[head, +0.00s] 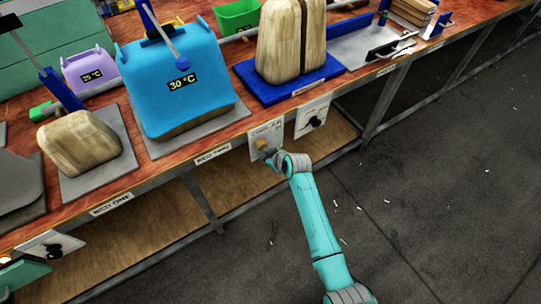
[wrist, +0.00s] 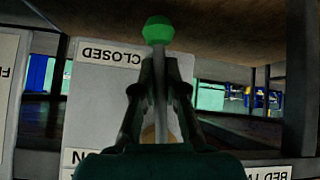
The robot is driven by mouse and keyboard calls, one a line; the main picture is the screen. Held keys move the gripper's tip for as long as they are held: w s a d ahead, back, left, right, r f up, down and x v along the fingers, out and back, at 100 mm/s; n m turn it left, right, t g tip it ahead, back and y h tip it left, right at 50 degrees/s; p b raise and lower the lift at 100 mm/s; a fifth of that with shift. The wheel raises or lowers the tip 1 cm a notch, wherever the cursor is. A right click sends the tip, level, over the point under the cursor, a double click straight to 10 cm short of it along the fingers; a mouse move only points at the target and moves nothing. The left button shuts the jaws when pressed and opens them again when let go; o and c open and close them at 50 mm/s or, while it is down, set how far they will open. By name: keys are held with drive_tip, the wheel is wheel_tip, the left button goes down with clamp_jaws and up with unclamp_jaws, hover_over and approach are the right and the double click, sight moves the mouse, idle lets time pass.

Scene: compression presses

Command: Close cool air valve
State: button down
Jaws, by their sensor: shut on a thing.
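The cool air valve's pale panel (head: 265,133) is on the front edge of the bench, with a partly readable label and a tan hub (head: 261,144). In the wrist view the panel (wrist: 103,90) shows the word CLOSED upside down. A green knob (wrist: 158,29) stands just beyond my fingertips, apparently the end of the valve's handle. My gripper (wrist: 160,62) is shut on the handle below the knob. The fingers hide most of the handle and hub. In the head view my gripper (head: 275,160) is at the panel and hides the handle.
A second panel with a black knob (head: 314,121) is just to the right. The blue 30 °C cover (head: 180,80) and a wooden block on a blue plate (head: 289,84) stand on the bench above. A lower shelf (head: 165,229) runs beneath. The dark floor at right is open.

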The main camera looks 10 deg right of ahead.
drive_tip(key=shift+s+a+m+y, duration=0.2)
drive_tip(key=shift+a+m+y, duration=0.2)
drive_tip(key=shift+a+y, duration=0.15)
drive_tip(key=shift+f, duration=0.1)
drive_tip(key=c, duration=1.2)
unclamp_jaws()
drive_tip(key=v, duration=1.2)
drive_tip(key=shift+w+d, duration=0.1)
drive_tip(key=shift+d, duration=0.05)
